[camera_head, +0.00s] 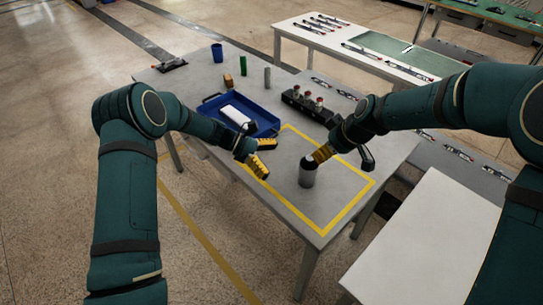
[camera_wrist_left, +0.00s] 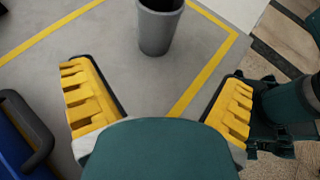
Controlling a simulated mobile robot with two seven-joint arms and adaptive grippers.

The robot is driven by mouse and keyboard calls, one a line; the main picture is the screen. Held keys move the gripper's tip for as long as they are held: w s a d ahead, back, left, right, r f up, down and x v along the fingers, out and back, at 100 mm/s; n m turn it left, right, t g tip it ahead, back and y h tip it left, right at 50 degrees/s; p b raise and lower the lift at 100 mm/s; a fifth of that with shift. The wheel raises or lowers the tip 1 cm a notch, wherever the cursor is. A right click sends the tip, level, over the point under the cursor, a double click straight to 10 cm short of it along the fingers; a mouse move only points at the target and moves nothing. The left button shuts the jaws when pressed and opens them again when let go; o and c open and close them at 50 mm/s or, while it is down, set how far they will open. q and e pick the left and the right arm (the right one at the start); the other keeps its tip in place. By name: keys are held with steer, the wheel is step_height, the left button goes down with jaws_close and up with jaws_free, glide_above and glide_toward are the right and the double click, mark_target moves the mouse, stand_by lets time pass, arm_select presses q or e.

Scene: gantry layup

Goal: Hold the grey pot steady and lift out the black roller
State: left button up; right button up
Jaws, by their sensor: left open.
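The grey pot (camera_head: 307,175) stands upright on the table inside the yellow outline. It also shows at the top of the left wrist view (camera_wrist_left: 155,30), cut by the frame edge, with a dark inside. My left gripper (camera_head: 264,157) is open and empty, left of the pot and apart from it. Its two yellow fingers spread wide in the left wrist view (camera_wrist_left: 162,98), with the pot beyond them. My right gripper (camera_head: 318,156) is at the pot's mouth, with its yellow fingers angled down. Whether it grips anything is unclear. I cannot make out the black roller for sure.
A blue tray (camera_head: 262,131) with a white item lies behind my left gripper. A black rack (camera_head: 308,108) with several small pieces stands behind the pot. A blue cup (camera_head: 217,53), a green cylinder (camera_head: 243,66) and a grey cylinder (camera_head: 267,77) stand farther back. The yellow outline's front is clear.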

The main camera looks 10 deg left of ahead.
mark_target(312, 174)
arm_select(q)
steer(key=shift+w+d+r+n+h, duration=0.15)
steer(key=shift+w+r+n+h, duration=0.15)
steer(key=shift+r, duration=0.15)
steer(key=shift+d+f, duration=0.1)
steer(key=shift+d, duration=0.25)
steer(key=x, duration=1.2)
steer(key=shift+d+f, duration=0.1)
steer(key=shift+d, duration=0.3)
